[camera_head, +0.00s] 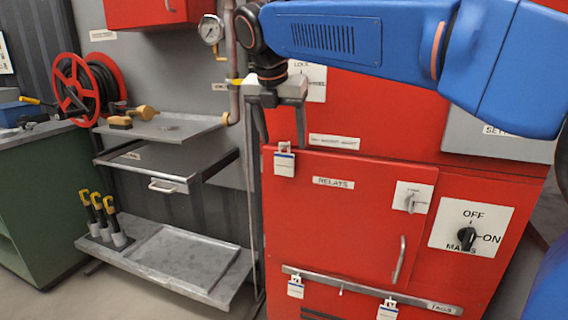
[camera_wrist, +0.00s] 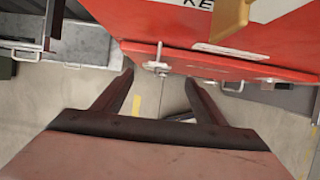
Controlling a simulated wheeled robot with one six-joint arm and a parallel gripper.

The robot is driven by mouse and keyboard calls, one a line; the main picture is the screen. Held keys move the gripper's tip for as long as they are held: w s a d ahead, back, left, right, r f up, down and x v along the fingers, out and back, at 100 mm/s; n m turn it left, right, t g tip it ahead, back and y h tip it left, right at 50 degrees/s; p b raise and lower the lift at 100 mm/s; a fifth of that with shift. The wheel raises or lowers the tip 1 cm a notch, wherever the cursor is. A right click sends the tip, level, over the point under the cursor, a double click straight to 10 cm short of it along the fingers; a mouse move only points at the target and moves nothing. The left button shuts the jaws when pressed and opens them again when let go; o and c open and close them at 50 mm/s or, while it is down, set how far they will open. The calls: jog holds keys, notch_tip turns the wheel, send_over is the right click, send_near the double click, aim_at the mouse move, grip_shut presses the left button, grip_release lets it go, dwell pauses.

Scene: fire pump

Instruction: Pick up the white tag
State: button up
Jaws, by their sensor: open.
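A white tag (camera_head: 284,163) with a dark blue band hangs at the upper left corner of the red relays cabinet. Two more white tags, one on the left (camera_head: 295,289) and one on the right (camera_head: 388,311), hang low at the rail labelled TAGS (camera_head: 370,291). My gripper (camera_head: 283,142) points down just above the upper tag, its fingers apart and nothing seen held. In the wrist view my gripper (camera_wrist: 159,78) is open, with a small metal peg (camera_wrist: 157,67) on the red cabinet edge between the fingertips. The tag's face cannot be made out there.
The red cabinet (camera_head: 340,230) has a door handle (camera_head: 399,260) and an OFF/ON knob (camera_head: 467,238). Left stand a grey shelf (camera_head: 165,128), a drawer (camera_head: 150,175), a lower tray (camera_head: 180,255) and a red hose reel (camera_head: 80,90). A gauge (camera_head: 211,30) and pipe are behind my gripper.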

aim_at(283, 156)
jog(key=shift+a+x, duration=0.15)
jog(key=shift+x, duration=1.7)
jog(key=shift+a+x, duration=0.2)
jog(key=shift+x, duration=1.65)
jog(key=shift+w, duration=0.1)
jog(key=c, duration=1.2)
jog(key=shift+r, duration=0.25)
